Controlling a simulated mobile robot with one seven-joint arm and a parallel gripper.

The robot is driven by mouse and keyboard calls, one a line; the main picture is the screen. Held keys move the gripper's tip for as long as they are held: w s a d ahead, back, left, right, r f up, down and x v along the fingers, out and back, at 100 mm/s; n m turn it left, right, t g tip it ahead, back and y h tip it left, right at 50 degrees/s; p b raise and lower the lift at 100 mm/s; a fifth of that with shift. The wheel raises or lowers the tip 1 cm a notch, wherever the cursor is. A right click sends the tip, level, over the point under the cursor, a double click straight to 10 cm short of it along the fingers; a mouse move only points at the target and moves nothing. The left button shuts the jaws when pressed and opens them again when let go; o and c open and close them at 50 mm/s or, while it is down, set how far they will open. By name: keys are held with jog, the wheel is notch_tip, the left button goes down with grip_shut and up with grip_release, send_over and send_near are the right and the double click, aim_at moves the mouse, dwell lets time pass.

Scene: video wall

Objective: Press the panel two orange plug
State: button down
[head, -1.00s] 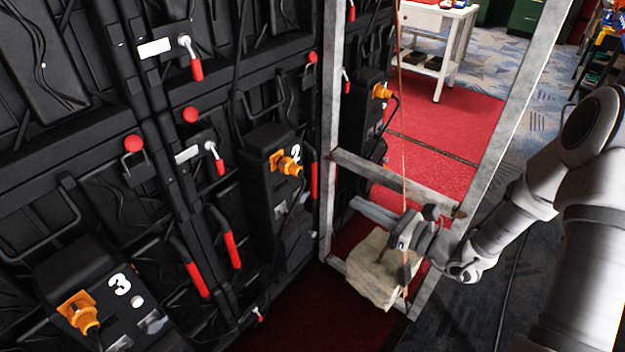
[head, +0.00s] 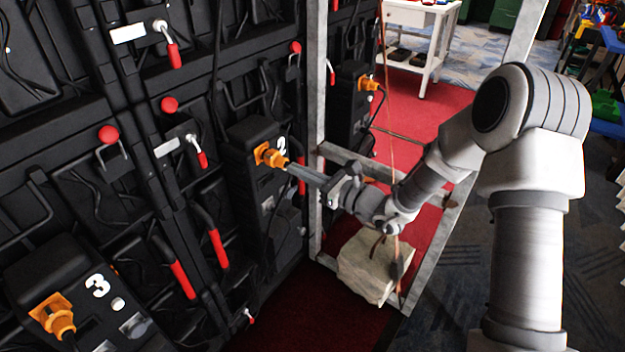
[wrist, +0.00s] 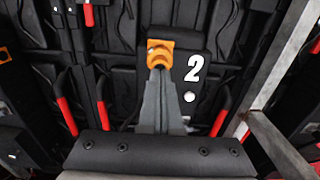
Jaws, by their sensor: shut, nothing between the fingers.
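The orange plug of panel two (head: 270,156) sticks out of a black box marked with a white 2, left of centre in the head view. In the wrist view the same plug (wrist: 160,54) is at the top middle, left of the 2. My gripper (head: 291,168) is shut and empty, its fingers pointing left at the plug. In the wrist view the fingertips (wrist: 160,73) overlap the plug's lower end. They are at or very close to the plug; I cannot tell whether they touch.
Another orange plug (head: 55,318) sits on the box marked 3 at lower left, and one more (head: 368,84) on a farther box. Red handles (head: 218,248) stick out from the wall. A grey metal frame (head: 314,110) stands close beside my arm, with a pale block (head: 370,270) at its foot.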

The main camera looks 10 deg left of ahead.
aim_at(283, 162)
jog(key=shift+w+a, duration=0.1)
jog(key=shift+a, duration=0.15)
jog(key=shift+x, duration=0.8)
jog(key=shift+r, duration=0.15)
